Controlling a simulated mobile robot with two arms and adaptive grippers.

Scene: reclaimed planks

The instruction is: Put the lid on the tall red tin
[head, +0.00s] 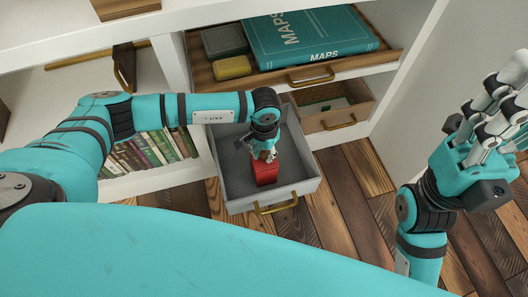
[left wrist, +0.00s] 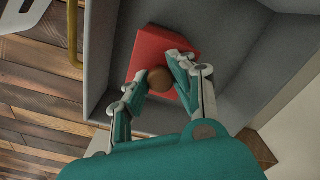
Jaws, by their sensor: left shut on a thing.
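The red tin (head: 265,173) stands in the open grey drawer. My left gripper (head: 264,154) is right above it, pointing down. In the left wrist view, a square red top (left wrist: 160,45) with a round brown knob (left wrist: 159,79) shows between the fingers of my left gripper (left wrist: 152,82). The gripper is shut on the knob, which appears to be the lid's. The fingers hide part of the red top, and I cannot tell whether the lid rests on the tin or is just above it. My right gripper (head: 503,95) is open and empty, away at the right.
The grey drawer (head: 307,186) has raised walls around the tin and a brass handle. Above it, a wooden drawer (head: 395,57) holds a teal maps book (head: 312,38), a grey box (head: 224,41) and a yellow box (head: 232,67). Books (head: 150,150) stand on the left shelf. The plank floor (head: 350,210) is clear.

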